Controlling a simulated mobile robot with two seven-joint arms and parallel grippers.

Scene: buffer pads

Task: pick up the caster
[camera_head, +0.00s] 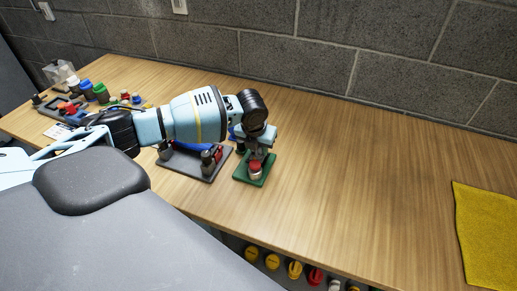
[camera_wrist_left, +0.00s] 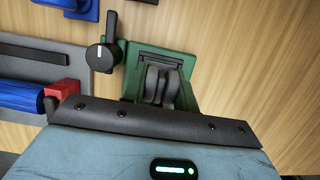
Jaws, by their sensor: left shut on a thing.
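My left gripper (camera_head: 259,137) points down over a small green-based stand (camera_head: 243,172) near the middle of the table. In the left wrist view two dark rounded pieces sit side by side over the stand's green base (camera_wrist_left: 190,66). They look like the caster (camera_wrist_left: 161,84), with my left gripper shut on it. The finger contact is hidden behind the gripper's dark front edge. I cannot tell whether the caster is clear of the stand. My right gripper is not in view.
A grey base (camera_head: 181,168) with a blue cylinder (camera_wrist_left: 22,96) and a red block (camera_wrist_left: 62,89) is close on the left. A black knob (camera_wrist_left: 99,56) stands beside the green base. A yellow mat (camera_head: 487,235) lies far right. The table between is clear. A block wall (camera_head: 390,50) stands behind.

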